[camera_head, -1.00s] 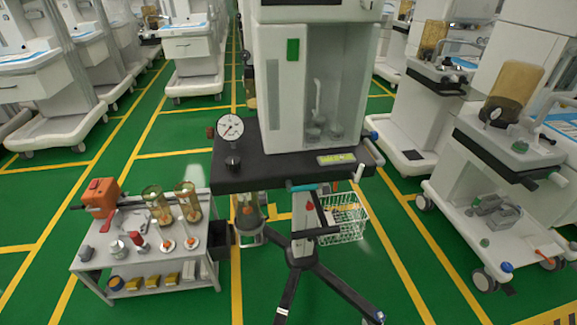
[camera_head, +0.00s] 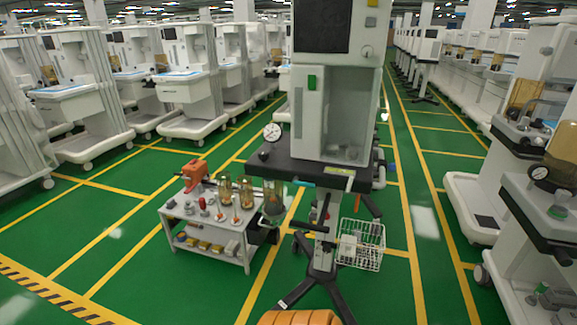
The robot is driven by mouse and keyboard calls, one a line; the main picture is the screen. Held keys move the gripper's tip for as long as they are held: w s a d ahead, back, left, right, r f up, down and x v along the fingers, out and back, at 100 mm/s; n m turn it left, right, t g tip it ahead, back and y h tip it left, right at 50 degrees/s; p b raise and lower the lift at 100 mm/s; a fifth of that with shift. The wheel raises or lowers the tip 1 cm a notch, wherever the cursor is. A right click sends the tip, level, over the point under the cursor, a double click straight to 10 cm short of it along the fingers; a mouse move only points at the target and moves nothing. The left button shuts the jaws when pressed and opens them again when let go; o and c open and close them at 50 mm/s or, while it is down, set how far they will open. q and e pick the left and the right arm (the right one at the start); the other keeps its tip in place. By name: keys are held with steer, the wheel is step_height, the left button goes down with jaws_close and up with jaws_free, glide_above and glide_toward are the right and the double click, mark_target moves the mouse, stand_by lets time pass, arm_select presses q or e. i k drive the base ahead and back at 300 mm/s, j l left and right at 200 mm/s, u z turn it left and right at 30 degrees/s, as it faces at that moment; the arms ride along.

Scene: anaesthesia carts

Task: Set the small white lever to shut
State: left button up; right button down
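I cannot make out the small white lever in the head view; at this distance the fittings are too small to tell apart. A glass canister (camera_head: 272,200) hangs below the shelf. Neither of my grippers is in view.
A low grey table (camera_head: 190,238) with an orange device (camera_head: 194,174) and jars stands left of the cart. A white wire basket (camera_head: 361,243) hangs at its right. An unidentified orange ribbed object (camera_head: 300,317) is at the bottom edge. Green floor (camera_head: 150,275) is clear at left.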

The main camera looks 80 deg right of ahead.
mark_target(348, 186)
steer(key=k+l+u, duration=0.25)
steer(key=u, duration=0.25)
steer(key=k+u, duration=0.85)
steer(key=u, duration=0.15)
steer(key=k+j+u, duration=0.2)
steer(key=k+u, duration=0.15)
steer(key=u, duration=0.15)
steer(key=k+l+u, duration=0.15)
steer(key=k+u, duration=0.15)
steer(key=k, duration=0.45)
steer(key=k+l+z, duration=0.15)
steer(key=z, duration=1.45)
